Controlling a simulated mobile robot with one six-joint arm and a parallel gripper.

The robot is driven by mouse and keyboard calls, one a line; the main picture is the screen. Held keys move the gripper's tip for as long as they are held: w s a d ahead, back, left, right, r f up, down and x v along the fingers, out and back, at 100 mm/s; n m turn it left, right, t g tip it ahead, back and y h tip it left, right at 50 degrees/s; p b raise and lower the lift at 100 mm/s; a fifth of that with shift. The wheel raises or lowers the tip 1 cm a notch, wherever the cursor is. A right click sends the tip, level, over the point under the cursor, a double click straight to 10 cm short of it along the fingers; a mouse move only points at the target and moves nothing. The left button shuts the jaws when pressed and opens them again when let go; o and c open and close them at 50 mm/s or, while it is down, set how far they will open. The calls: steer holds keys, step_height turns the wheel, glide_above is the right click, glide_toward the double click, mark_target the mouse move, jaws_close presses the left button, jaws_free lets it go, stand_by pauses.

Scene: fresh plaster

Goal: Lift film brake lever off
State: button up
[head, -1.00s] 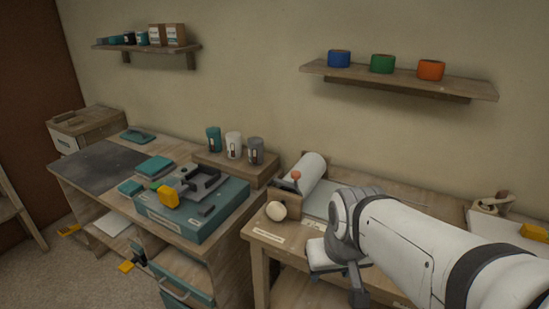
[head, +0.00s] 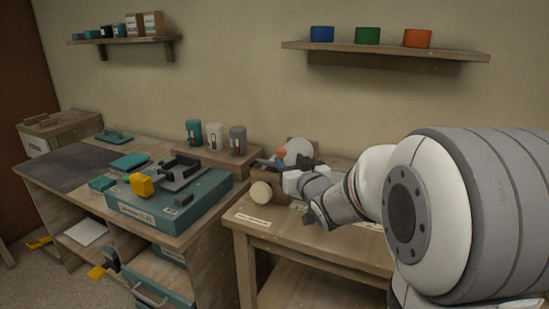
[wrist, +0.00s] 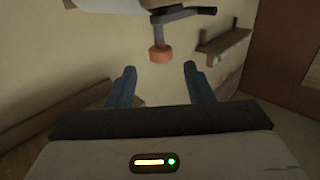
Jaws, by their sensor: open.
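The film brake lever is a dark grey bar (wrist: 178,15) with an orange knob (wrist: 160,53). In the wrist view it is upper middle, the knob just beyond and between my fingertips, with no contact visible. In the head view the orange knob (head: 281,153) shows beside the pale film roll (head: 299,148) on a wooden holder (head: 268,178). My gripper (wrist: 161,75) is open, its two blue-grey fingers apart and nothing between them. In the head view my wrist hides part of the holder and roll.
A pale round knob (head: 261,192) sticks out at the holder's front. Left, a teal case (head: 165,210) carries a dark fixture, with several cups on a riser (head: 238,160) behind. A wall shelf (head: 385,52) holds three coloured rolls above. The right table's front (head: 290,242) is clear.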

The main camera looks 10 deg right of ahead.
mark_target(284, 154)
steer(key=w, duration=0.2)
steer(key=w+a, duration=0.1)
steer(key=w, duration=0.4)
steer(key=shift+a, duration=0.15)
jaws_close()
